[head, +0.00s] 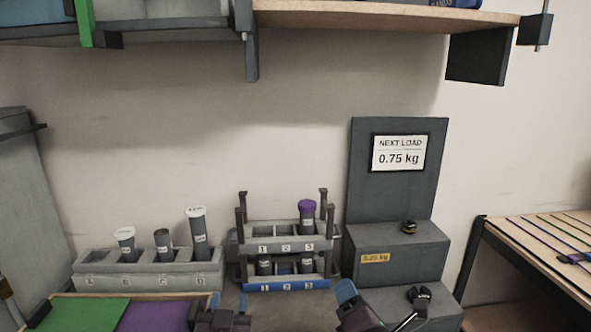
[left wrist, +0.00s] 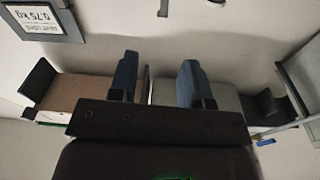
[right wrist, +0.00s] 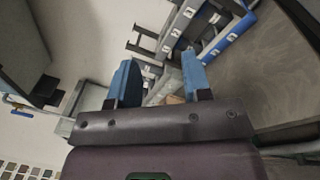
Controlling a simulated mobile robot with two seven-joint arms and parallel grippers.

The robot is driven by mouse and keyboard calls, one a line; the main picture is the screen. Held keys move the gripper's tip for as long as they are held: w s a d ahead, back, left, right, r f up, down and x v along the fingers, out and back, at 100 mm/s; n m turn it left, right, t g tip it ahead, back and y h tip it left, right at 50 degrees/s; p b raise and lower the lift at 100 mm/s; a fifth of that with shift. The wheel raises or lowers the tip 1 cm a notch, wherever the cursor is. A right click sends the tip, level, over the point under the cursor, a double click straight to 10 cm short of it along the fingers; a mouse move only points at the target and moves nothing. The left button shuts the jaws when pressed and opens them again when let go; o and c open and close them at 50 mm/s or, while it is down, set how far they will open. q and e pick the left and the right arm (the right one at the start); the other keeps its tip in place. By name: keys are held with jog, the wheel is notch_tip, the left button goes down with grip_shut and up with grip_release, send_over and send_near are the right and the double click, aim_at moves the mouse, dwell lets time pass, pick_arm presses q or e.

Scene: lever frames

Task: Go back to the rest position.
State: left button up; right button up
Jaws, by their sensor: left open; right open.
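My left gripper (head: 228,302) is low in the head view, in front of the labelled racks. In the left wrist view its two blue fingers (left wrist: 158,80) stand apart with nothing between them. My right gripper (head: 346,292) is at the bottom of the head view, in front of the grey stepped stand. In the right wrist view its blue fingers (right wrist: 160,82) are spread and hold nothing; a rack shows beyond them. Most of both grippers is cut off or hidden in the head view.
A long rack (head: 150,283) holds several tubes at left. A two-level rack (head: 286,284) holds tubes, one purple-capped (head: 307,215). A grey stepped stand (head: 400,250) carries a "NEXT LOAD 0.75 kg" sign (head: 399,153). A shelf (head: 390,18) hangs above. A side table (head: 545,240) is at right.

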jog(key=s+d+f+m+g, duration=0.1)
jog(key=s+d+f+m, duration=0.15)
jog(key=f+m, duration=0.35)
jog(key=s+d+f+m+g+h, duration=0.1)
jog(key=s+d+f+m, duration=0.15)
jog(key=m, duration=0.45)
jog(key=s+d+f+m+g, duration=0.1)
jog(key=s+d+f+m, duration=0.15)
jog(key=f+m, duration=0.35)
pick_arm(q)
jog(key=s+a+f+g, duration=0.3)
jog(key=s+a+f, duration=0.4)
jog(key=s+f, duration=0.5)
jog(key=s+a+f+g, duration=0.4)
jog(key=s+a+f, duration=0.3)
jog(key=s+f, duration=0.5)
jog(key=shift+s+a+f+g, duration=0.3)
jog(key=shift+s+a, duration=0.05)
jog(key=shift+s, duration=0.2)
pick_arm(e)
jog(key=s+d+f+m+g+h, duration=0.1)
jog(key=s+d+f+m+g, duration=0.1)
jog(key=s+f, duration=0.4)
jog(key=s+d+f+m+g+h, duration=0.2)
jog(key=s+d+f+m, duration=0.3)
jog(key=s, duration=0.6)
jog(key=shift+s+d+f, duration=0.4)
jog(key=shift+d+f, duration=0.05)
jog(key=shift+d, duration=0.75)
